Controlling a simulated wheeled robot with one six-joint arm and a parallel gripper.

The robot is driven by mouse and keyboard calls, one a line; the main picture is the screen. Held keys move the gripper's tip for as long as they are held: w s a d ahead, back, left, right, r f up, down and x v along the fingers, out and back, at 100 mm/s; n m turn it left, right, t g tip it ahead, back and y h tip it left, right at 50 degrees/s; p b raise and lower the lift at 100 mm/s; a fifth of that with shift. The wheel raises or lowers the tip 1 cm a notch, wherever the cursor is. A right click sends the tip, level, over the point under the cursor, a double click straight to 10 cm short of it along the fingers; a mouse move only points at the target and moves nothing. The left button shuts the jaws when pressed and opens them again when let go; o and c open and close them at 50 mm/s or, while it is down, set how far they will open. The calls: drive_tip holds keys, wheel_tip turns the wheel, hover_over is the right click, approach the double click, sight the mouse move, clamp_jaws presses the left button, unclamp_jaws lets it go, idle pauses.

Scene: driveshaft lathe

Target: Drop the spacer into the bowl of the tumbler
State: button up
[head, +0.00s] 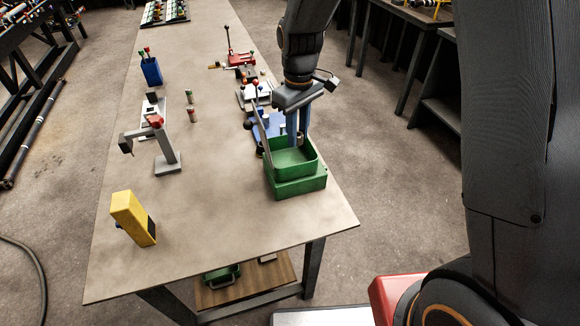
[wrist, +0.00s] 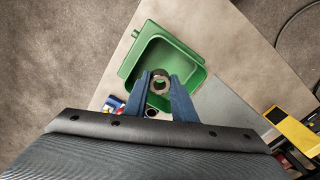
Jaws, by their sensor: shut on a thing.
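My gripper (wrist: 160,85) points down over the green bowl of the tumbler (wrist: 162,50). In the wrist view its two blue fingers are shut on the spacer (wrist: 160,76), a small metal ring with a dark hole. The ring shows between the fingertips, with the green bowl floor behind it. In the head view my gripper (head: 298,140) has its fingers at the right rear part of the tumbler (head: 298,186), a green box-shaped tub on a green base. I cannot tell how high the ring is above the bowl floor.
The tumbler stands near the right edge of the table (head: 215,215). A yellow device (head: 133,218) is at the front left, a grey stand (head: 165,150) left of middle. Blue and red bench tools (head: 268,130) crowd behind the tumbler. The table's front middle is clear.

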drive_tip(key=shift+f+b, duration=1)
drive_tip(key=shift+f, duration=0.6)
drive_tip(key=o, duration=1.2)
drive_tip(key=shift+c, duration=0.2)
drive_tip(key=shift+r, duration=0.1)
drive_tip(key=shift+a+r+b, duration=0.1)
drive_tip(key=shift+r+b, duration=0.85)
drive_tip(key=shift+r, duration=2.9)
drive_tip(key=s+d+f+m+t, duration=0.1)
drive_tip(key=s+d+f+m, duration=0.3)
drive_tip(key=s+d+m, duration=0.4)
drive_tip(key=s+d, duration=0.6)
drive_tip(key=s, duration=0.1)
drive_tip(key=shift+s+d, duration=0.15)
drive_tip(key=shift+d, duration=0.25)
